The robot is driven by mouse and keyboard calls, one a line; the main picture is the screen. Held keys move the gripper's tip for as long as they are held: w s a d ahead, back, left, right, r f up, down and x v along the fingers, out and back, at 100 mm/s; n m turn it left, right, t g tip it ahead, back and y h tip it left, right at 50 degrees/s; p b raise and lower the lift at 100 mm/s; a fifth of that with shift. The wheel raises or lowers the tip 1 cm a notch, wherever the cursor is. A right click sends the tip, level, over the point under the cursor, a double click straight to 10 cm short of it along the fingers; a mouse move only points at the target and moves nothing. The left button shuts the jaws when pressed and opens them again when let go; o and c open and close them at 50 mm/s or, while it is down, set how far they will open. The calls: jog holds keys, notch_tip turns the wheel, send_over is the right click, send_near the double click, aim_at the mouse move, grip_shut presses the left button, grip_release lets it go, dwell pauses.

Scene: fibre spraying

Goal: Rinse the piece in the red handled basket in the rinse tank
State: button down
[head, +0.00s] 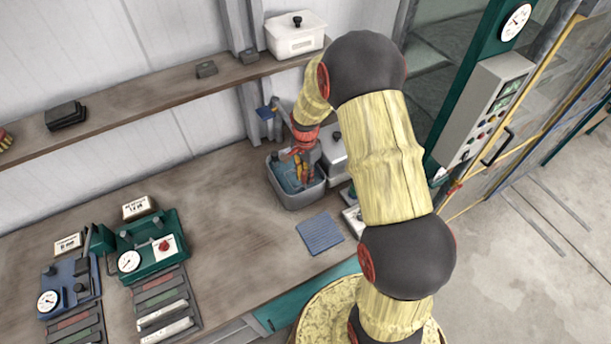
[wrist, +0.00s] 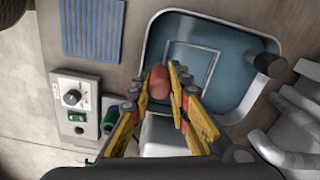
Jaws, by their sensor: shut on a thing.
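The rinse tank (head: 296,200) is a grey tub with blue water on the bench, below my wrist. It fills the upper right of the wrist view (wrist: 150,45). My gripper (wrist: 167,76) is shut on the red handle (wrist: 159,84) of the basket, over the tank. A thin square frame of the basket (wrist: 211,66) shows inside the tank's outline, seemingly at or under the water; its exact depth is unclear. In the head view my gripper (head: 302,168) points down into the tank and hides most of the basket. I cannot make out the piece.
A blue ribbed mat (head: 320,234) lies in front of the tank. A control box with a knob (wrist: 75,98) is near it. A white lidded container (head: 334,160) stands close to the tank's right. Gauge devices (head: 150,250) sit at left. The bench middle is clear.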

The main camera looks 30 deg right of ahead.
jog(key=shift+f+b, duration=0.85)
jog(key=shift+f, duration=0.1)
jog(key=shift+r+p, duration=3.5)
jog(key=shift+r, duration=2.6)
